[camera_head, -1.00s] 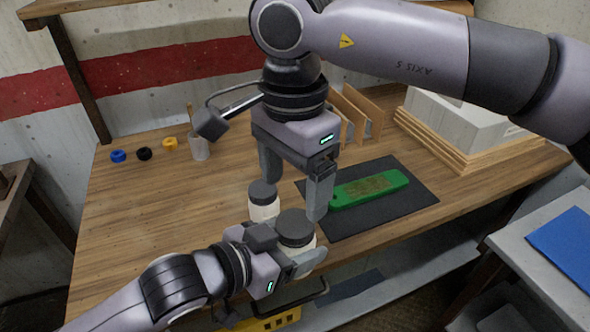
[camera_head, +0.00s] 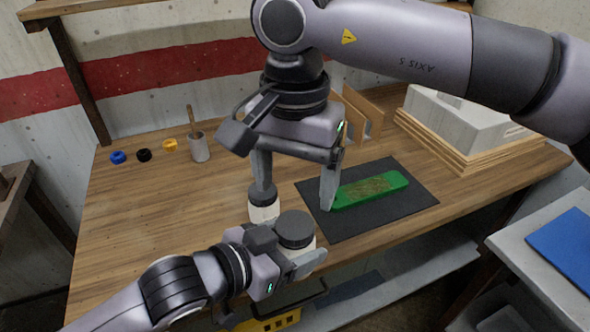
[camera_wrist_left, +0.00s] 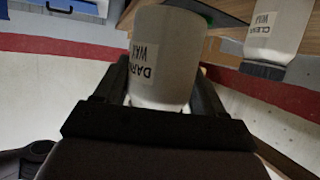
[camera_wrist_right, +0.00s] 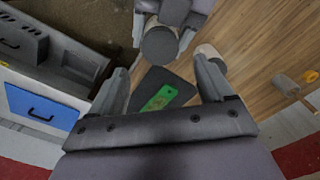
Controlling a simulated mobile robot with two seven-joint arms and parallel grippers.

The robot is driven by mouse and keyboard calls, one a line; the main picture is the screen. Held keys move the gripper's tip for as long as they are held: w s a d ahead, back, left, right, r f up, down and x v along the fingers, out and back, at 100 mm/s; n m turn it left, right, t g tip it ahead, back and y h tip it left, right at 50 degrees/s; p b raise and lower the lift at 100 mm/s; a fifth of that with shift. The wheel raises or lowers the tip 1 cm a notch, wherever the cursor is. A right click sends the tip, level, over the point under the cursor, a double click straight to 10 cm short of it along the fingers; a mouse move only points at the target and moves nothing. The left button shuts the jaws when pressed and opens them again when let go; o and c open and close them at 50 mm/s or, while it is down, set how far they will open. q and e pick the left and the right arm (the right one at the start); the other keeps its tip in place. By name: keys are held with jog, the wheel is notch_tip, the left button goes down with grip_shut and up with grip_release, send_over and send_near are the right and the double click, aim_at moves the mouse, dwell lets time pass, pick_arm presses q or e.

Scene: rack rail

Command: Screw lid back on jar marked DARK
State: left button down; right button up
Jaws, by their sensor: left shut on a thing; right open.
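The jar marked DARK WAX (camera_wrist_left: 165,55) is white and held between the fingers of my left gripper (camera_head: 290,252), near the bench's front edge. A dark grey lid (camera_head: 294,228) sits on its top; I cannot tell how tightly. The lid also shows in the right wrist view (camera_wrist_right: 160,45). My right gripper (camera_head: 297,195) is open and empty, pointing down above and behind the lid, with its fingers wide apart. A second white jar, marked CLEAR (camera_wrist_left: 278,22), stands on the bench just behind, with its own dark lid (camera_head: 262,193).
A green bar (camera_head: 370,189) lies on a dark mat (camera_head: 410,205) to the right. Blue (camera_head: 118,156), black (camera_head: 144,154) and yellow (camera_head: 169,145) rings and a grey cup (camera_head: 199,150) stand at the back left. The left bench top is clear.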

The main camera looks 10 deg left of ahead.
aim_at(295, 224)
notch_tip(295, 224, down, 7)
dwell(0.3)
jog(key=c, duration=1.1)
jog(key=m, duration=0.6)
jog(key=shift+m, duration=0.4)
jog(key=m, duration=0.6)
jog(key=o, duration=1.2)
